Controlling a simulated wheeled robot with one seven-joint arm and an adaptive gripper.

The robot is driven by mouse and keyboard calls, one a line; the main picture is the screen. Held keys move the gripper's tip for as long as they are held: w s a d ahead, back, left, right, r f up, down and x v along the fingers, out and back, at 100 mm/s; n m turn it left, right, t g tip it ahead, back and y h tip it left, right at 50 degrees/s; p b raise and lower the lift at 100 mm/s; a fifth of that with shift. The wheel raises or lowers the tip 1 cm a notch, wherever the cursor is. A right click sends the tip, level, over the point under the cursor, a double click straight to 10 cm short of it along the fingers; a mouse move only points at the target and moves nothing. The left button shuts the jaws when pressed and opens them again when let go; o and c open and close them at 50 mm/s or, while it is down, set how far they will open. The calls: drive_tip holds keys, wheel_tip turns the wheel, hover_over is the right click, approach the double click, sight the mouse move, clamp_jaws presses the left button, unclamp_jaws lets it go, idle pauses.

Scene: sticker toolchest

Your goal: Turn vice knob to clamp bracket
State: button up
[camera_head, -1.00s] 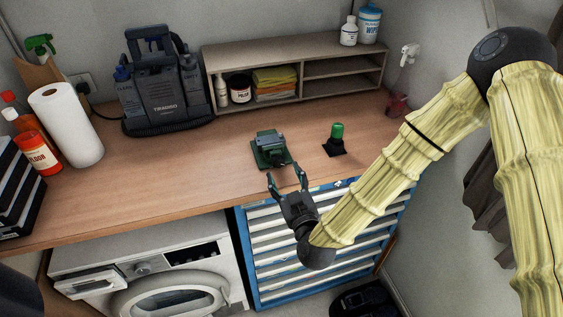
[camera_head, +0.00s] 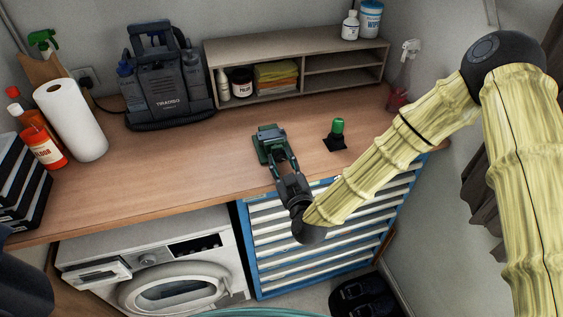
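The green vice (camera_head: 265,141) stands on the wooden worktop near its front edge. My gripper (camera_head: 282,160) is at the vice's near side, with its two fingers pointing toward it. The fingers look spread apart, with a gap between them. The vice knob is hidden or too small to make out at the fingertips, and I cannot tell whether the fingers touch it. I cannot clearly make out the bracket at the vice.
A green-topped cylinder on a black base (camera_head: 337,130) stands right of the vice. A shelf unit (camera_head: 300,67) and a grey carry machine (camera_head: 167,90) stand behind. A blue drawer cabinet (camera_head: 243,235) and a washing machine (camera_head: 150,258) are below the worktop (camera_head: 160,175).

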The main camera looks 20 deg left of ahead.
drive_tip(key=shift+a, duration=0.15)
drive_tip(key=shift+f, duration=0.1)
drive_tip(key=shift+b, duration=0.4)
drive_tip(key=shift+f+m, duration=0.1)
drive_tip(key=shift+m, duration=0.3)
drive_tip(key=m+b, duration=0.2)
drive_tip(key=b, duration=0.1)
drive_tip(key=shift+f, duration=0.1)
drive_tip(key=m+b, duration=0.3)
drive_tip(key=b, duration=0.1)
drive_tip(key=shift+w+d+m, duration=0.1)
drive_tip(key=shift+d+m, duration=0.15)
drive_tip(key=shift+m, duration=0.15)
drive_tip(key=m+b, duration=0.3)
drive_tip(key=m, duration=0.1)
drive_tip(key=shift+b, duration=0.3)
drive_tip(key=shift+m+b, duration=0.7)
drive_tip(key=shift+m, duration=0.2)
